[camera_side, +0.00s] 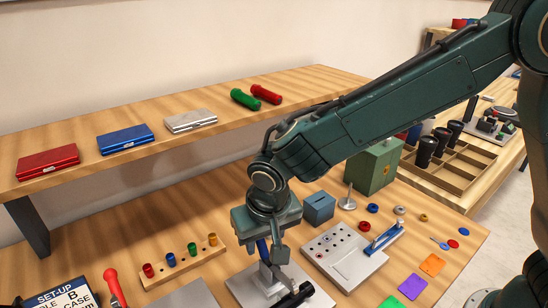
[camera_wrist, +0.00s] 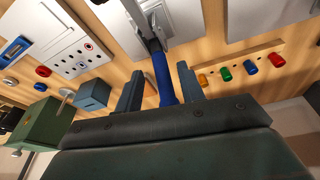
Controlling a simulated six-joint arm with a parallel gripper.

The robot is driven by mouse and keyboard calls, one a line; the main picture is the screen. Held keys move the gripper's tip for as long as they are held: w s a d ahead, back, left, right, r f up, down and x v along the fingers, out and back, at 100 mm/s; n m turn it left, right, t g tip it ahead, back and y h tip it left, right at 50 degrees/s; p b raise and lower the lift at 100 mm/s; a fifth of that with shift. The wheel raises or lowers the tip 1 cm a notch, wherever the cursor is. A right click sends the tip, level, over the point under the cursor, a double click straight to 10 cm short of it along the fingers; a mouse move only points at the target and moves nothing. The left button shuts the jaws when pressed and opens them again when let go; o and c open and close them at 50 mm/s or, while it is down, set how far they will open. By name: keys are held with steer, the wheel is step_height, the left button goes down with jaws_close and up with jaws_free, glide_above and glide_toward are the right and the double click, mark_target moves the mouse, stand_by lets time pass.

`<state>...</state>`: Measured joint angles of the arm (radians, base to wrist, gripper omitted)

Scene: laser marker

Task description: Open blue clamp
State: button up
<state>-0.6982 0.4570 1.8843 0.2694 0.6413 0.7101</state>
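The blue clamp has a blue handle (camera_side: 262,250) and a metal base on a light plate. The handle stands roughly upright in the side view, partly hidden by my gripper. A dark cylinder (camera_side: 293,297) lies at the front of the clamp. In the wrist view the blue handle (camera_wrist: 163,82) points toward me, with the metal linkage (camera_wrist: 150,30) beyond it. My gripper (camera_wrist: 158,72) is open, with one finger on each side of the handle and visible gaps. In the side view my gripper (camera_side: 270,242) is low over the clamp.
A wooden peg rack (camera_side: 183,263) with coloured pegs stands left of the clamp, and a red handle (camera_side: 113,285) farther left. A hole plate (camera_side: 340,255), a blue box (camera_side: 319,207) and a green box (camera_side: 373,167) are to the right. The shelf (camera_side: 75,178) overhangs behind.

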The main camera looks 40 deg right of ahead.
steer(key=d+v, duration=0.1)
steer(key=v, duration=1.1)
steer(key=shift+a+r, duration=0.2)
steer(key=shift+a, duration=0.35)
steer(key=c, duration=0.8)
steer(key=shift+s+d+n, duration=0.1)
steer(key=shift+n, duration=0.3)
jaws_close()
steer(key=s+d+r+n+t+y, duration=0.1)
steer(key=s+n, duration=0.4)
steer(key=n, duration=1.1)
steer(key=d+t+y, duration=0.1)
steer(key=y, duration=0.1)
steer(key=shift+s+d+n+y, duration=0.25)
steer(key=shift+n+y, duration=0.05)
